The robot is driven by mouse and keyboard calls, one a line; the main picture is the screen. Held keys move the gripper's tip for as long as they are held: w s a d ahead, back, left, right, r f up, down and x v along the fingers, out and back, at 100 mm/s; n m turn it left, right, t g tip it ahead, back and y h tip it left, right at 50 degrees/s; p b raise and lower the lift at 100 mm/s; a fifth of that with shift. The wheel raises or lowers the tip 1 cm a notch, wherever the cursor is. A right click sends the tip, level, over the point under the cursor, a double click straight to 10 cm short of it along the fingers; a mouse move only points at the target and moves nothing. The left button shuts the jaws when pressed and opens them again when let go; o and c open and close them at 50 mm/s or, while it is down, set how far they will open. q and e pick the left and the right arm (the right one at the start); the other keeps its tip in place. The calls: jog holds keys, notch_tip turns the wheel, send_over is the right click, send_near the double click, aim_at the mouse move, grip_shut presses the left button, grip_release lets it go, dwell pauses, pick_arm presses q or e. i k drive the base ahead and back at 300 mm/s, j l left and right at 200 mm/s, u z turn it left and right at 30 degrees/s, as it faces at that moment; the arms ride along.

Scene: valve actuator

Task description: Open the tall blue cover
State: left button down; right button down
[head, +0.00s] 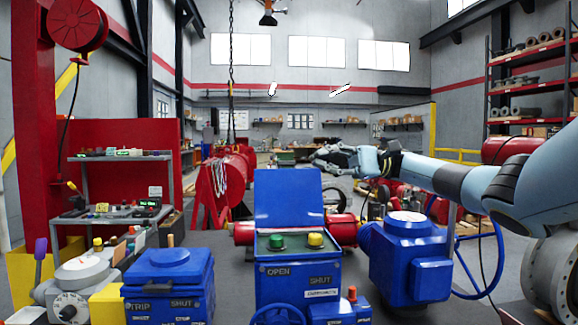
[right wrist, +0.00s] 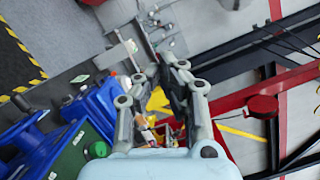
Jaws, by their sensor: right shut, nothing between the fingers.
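The tall blue cover (head: 288,198) stands raised, upright at the back of the middle blue box (head: 285,292). Below it a green panel with a green button (head: 276,242) and a yellow button (head: 315,240) lies exposed, above the labels OPEN and SHUT. My right gripper (head: 322,153) is beyond and above the cover, slightly to its right, apart from it. In the right wrist view its fingers (right wrist: 166,65) are shut and empty. The green panel (right wrist: 75,158) shows at that view's lower left. My left gripper is not in view.
A lower blue box (head: 168,285) with its lid down and labels TRIP and SHUT stands at left. A blue actuator (head: 408,262) with a handwheel stands at right, under my right arm. A grey shelf cart (head: 120,185) is farther left.

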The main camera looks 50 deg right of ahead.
aim_at(284, 197)
jog(key=i+l, duration=0.25)
jog(key=l, duration=0.15)
jog(key=i+l, duration=0.25)
jog(key=l, duration=0.2)
jog(key=i+l, duration=0.25)
jog(key=l, duration=0.15)
jog(key=i+l, duration=0.25)
jog(key=l, duration=0.15)
